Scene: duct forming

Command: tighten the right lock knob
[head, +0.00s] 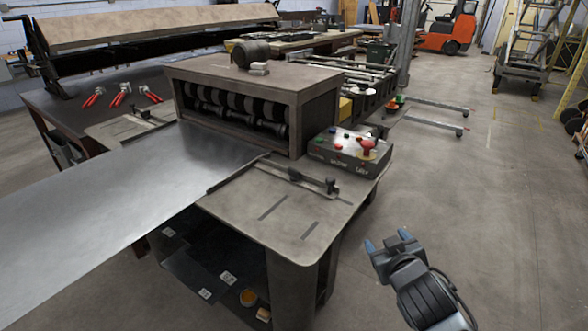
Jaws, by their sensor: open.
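The right guide bar (308,181) lies on the machine's bench top, right of the metal sheet. A dark upright lock knob (331,185) stands at its near right end, and a smaller dark knob (294,174) sits at its other end. I cannot tell from this view how tight either is. My gripper (387,241) is open and empty, with two blue-tipped fingers apart. It is to the right of the bench, clear of the bench edge and away from the knobs.
The sheet (150,185) runs into the roller machine (250,95). A control box (346,153) with a red mushroom button (367,149) stands just behind the right guide. Red-handled pliers (121,95) lie on the left table.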

